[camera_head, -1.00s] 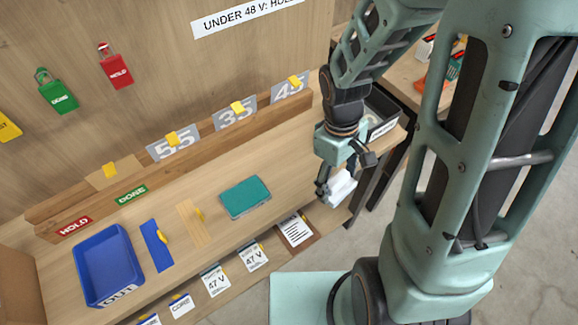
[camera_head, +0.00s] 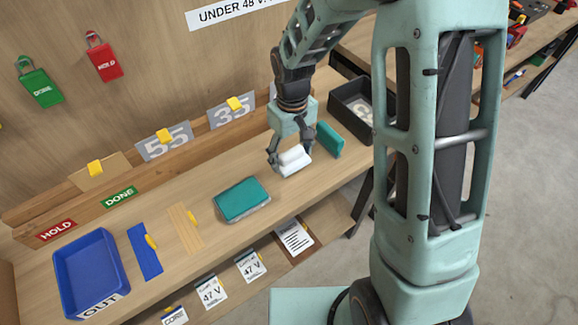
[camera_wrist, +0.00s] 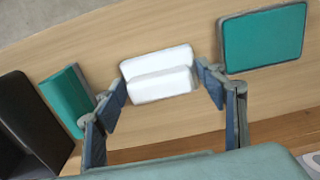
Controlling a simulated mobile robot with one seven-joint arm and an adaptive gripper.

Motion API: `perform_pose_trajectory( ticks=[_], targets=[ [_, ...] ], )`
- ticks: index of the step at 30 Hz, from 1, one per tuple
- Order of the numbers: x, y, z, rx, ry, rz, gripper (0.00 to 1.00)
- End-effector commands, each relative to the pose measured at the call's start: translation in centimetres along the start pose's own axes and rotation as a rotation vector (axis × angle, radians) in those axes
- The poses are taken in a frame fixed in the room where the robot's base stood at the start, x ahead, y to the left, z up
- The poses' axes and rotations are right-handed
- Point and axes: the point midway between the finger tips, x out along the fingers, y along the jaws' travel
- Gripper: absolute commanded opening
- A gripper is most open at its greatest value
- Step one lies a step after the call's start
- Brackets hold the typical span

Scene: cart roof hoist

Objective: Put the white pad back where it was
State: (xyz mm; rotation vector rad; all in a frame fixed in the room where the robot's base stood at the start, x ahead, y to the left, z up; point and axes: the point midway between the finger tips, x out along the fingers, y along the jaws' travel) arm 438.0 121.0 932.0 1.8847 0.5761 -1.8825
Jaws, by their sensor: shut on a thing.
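The white pad (camera_head: 293,161) is between the fingers of my gripper (camera_head: 291,152), at the right part of the bench. My gripper is shut on it. In the wrist view the white pad (camera_wrist: 158,73) looks like two stacked faces, with a finger at each end. I cannot tell whether it touches the bench top or hangs just above it. A teal pad (camera_head: 242,199) lies flat to its left in the head view. Another teal piece (camera_head: 329,141) stands upright on its right, close to the gripper.
A dark open bin (camera_head: 345,100) stands at the bench's right end. A blue OUT tray (camera_head: 62,279), a blue strip (camera_head: 144,252) and a wooden strip (camera_head: 185,226) lie to the left. Number plates (camera_head: 231,113) line the back ledge.

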Motion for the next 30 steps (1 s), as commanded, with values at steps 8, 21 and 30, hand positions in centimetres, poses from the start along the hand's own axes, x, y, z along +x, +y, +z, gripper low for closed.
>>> perform_pose_trajectory(
  ticks=[8,21,30],
  targets=[
    [2.5,-0.1,-1.0,0.0,-0.001,0.0,0.45],
    [4.2,-0.1,-1.0,0.0,0.0,0.0,0.45],
    [4.2,-0.1,-0.9,0.0,0.0,0.0,0.82]
  ],
)
